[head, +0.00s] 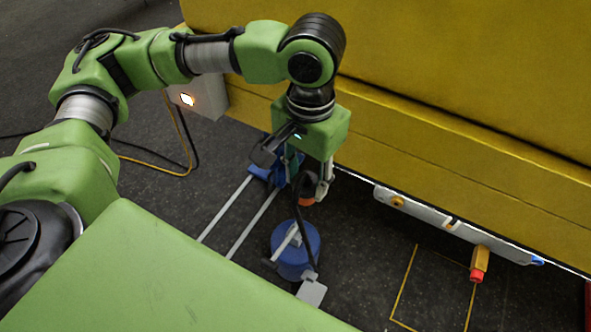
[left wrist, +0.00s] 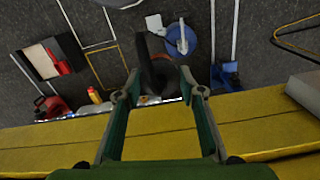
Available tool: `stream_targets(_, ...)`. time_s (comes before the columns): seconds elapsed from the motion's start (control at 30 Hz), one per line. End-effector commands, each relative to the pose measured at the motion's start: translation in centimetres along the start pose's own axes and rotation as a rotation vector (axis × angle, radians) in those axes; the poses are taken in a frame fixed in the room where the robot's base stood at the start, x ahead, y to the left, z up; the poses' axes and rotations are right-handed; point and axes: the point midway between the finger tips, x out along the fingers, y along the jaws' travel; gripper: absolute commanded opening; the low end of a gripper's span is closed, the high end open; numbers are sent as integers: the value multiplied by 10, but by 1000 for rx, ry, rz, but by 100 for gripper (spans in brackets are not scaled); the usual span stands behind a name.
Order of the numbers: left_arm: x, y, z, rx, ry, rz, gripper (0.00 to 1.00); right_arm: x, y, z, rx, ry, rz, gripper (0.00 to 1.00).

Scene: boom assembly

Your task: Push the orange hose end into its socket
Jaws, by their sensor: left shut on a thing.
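My left gripper (head: 312,193) points down in front of the yellow boom, with its fingers shut on the orange hose end (head: 307,200). A black hose runs down from it; in the left wrist view the hose (left wrist: 150,65) arches up between the fingertips (left wrist: 158,95), which partly hide the hose end. On the white strip (head: 430,214) along the boom's lower edge sits an orange socket (head: 397,201), to the right of the gripper and apart from it. A yellow fitting with a red tip (head: 477,276) and a blue one (head: 537,260) are farther right. My right gripper is not in view.
A blue drum (head: 296,250) stands on the dark floor below the gripper, beside pale rails (head: 253,222) and a blue bracket (head: 268,173). The yellow boom (head: 440,130) walls off the back. A yellow floor outline (head: 405,285) encloses bare floor. A white box (head: 205,98) carries cables.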

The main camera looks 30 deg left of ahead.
Motion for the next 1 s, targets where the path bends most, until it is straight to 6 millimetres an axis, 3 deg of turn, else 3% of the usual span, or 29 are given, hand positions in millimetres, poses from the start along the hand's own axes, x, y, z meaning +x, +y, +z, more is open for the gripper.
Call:
stream_targets(0.2,-36,44,-22,243,3,1,17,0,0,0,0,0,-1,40)
stream_targets(0.4,-62,75,-37,422,1,1,17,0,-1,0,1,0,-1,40)
stream_targets(0.6,-74,89,-45,513,0,0,17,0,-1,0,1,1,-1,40)
stream_targets(1.0,-75,91,-46,527,0,0,17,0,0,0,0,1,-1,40)
